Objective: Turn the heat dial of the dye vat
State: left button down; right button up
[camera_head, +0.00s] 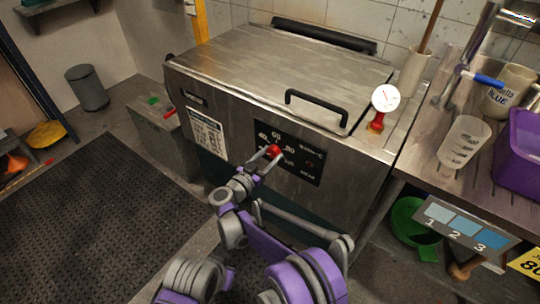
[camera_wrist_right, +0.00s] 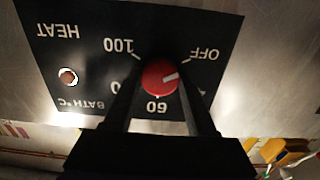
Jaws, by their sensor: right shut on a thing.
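The dye vat (camera_head: 270,75) is a steel tank with its lid down. Its black control panel (camera_head: 300,160) is on the front face, and also fills much of the right wrist view (camera_wrist_right: 90,25). The red heat dial (camera_head: 273,150) sits on that panel. My right gripper (camera_head: 268,155) is shut on the dial, one finger on each side. In the right wrist view, upside down, the dial (camera_wrist_right: 158,80) shows a white pointer mark toward the right, near OFF. The fingers hide some scale numbers. My left gripper is not in view.
A black handle (camera_head: 318,103) is on the vat lid. A red-based round gauge (camera_head: 385,98) stands on the vat's right edge. The bench at right holds a white cup (camera_head: 463,143) and a purple tub (camera_head: 518,155). A dark mat (camera_head: 90,220) covers the floor at left.

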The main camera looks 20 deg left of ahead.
jog(key=c, duration=0.4)
